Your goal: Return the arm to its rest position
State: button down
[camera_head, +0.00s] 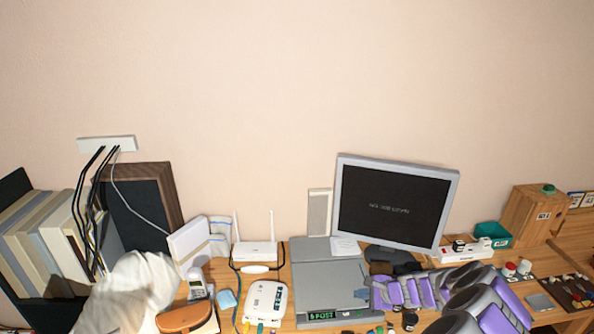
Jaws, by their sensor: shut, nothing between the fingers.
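My arm, grey with purple panels, comes in from the bottom right edge and lies low across the right half of the desk. My gripper (379,294) is at the arm's left end, in front of the monitor and just right of the grey box with the green display. It looks shut, with nothing seen between the fingers. The arm hides part of the desk and the things under it. I cannot tell whether it touches anything.
A monitor (392,205) stands behind my gripper. The grey box (325,275) and a white device (265,303) are to its left. A power strip (466,252), teal bin (492,235) and wooden box (530,214) stand at the right. The wall above is clear.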

jog(key=s+a+r+n+g+y, duration=0.25)
jog(key=a+r+n, duration=0.35)
jog(key=a+r, duration=0.7)
jog(key=s+a+r+n+g, duration=0.3)
jog(key=s+a+r+n, duration=0.3)
jog(key=s+a+r, duration=0.45)
jog(key=s+d+r+n+g+h, duration=0.1)
jog(key=s+n+g+h, duration=0.2)
jog(key=s, duration=1.1)
jog(key=s+d+n+h, duration=0.1)
jog(key=s+d+h, duration=0.1)
jog(key=s+d, duration=0.3)
jog(key=s+d+n+h, duration=0.2)
jog(key=s+d, duration=0.3)
jog(key=s, duration=0.9)
jog(key=shift+h, duration=0.85)
